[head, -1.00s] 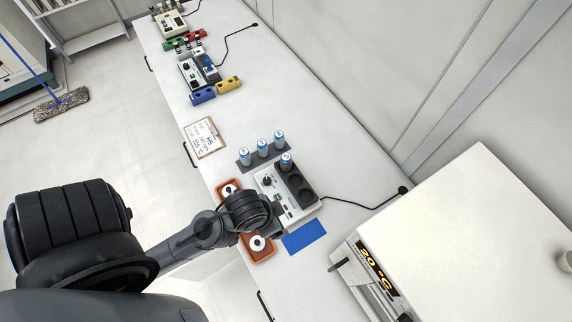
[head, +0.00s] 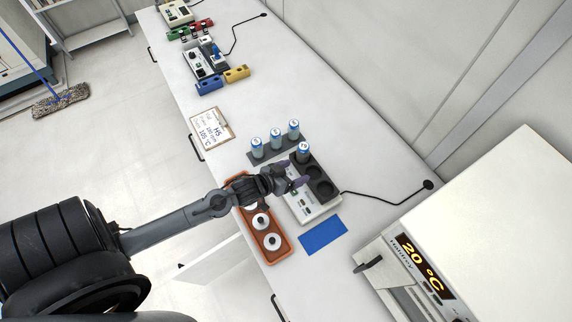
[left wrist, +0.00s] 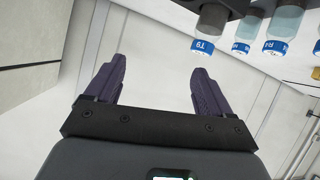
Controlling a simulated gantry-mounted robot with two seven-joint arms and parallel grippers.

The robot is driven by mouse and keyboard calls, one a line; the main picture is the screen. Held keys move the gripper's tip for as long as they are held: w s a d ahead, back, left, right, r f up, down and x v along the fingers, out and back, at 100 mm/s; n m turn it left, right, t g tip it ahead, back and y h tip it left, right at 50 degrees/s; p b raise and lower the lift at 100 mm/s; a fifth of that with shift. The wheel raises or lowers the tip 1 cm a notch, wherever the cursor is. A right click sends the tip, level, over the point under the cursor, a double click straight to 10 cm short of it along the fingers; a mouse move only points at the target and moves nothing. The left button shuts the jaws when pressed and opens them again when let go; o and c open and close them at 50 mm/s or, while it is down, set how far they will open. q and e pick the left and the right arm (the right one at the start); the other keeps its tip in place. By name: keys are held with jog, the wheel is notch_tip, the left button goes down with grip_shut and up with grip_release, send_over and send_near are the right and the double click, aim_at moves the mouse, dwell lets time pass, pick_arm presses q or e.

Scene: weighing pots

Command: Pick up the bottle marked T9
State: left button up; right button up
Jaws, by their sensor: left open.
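The bottle marked T9 shows in the left wrist view (left wrist: 206,32) at the top, with a blue and white cap and a grey-brown body. In the head view the bottle in the device's back hole (head: 303,152) appears to be the same one. It stands in the dark block of the white device (head: 318,205). My left gripper (head: 297,175) is open and empty, just in front of that bottle and apart from it. Its purple fingers (left wrist: 152,88) spread wide in the left wrist view, with the T9 bottle beyond the right finger. My right gripper is not in view.
Several blue-capped bottles (head: 276,138) stand in a grey rack behind the device. An orange tray (head: 282,250) with white-topped items lies at the bench's front edge. A blue mat (head: 323,235), a clipboard (head: 211,129) and a 20 °C oven (head: 420,275) are nearby. A cable runs right from the device.

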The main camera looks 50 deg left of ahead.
pick_arm(q)
jog(key=b, duration=0.4)
send_near(299, 150)
notch_tip(299, 150, down, 2)
jog(key=d, duration=0.2)
jog(key=shift+m+t+y, duration=0.4)
jog(key=shift+m+t, duration=0.2)
jog(key=x, duration=0.2)
jog(key=a+r+b+x, duration=0.1)
jog(key=x, duration=0.2)
jog(key=b+x, duration=0.1)
jog(key=x, duration=0.2)
jog(key=shift+w+a+r, duration=0.15)
jog(key=shift+w, duration=0.05)
jog(key=shift+w+f, duration=0.35)
jog(key=shift+w, duration=0.25)
jog(key=shift+x, duration=1.95)
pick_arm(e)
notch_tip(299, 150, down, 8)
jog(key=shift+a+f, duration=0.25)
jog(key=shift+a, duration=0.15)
pick_arm(q)
jog(key=shift+f, duration=0.1)
jog(key=shift+c, duration=0.4)
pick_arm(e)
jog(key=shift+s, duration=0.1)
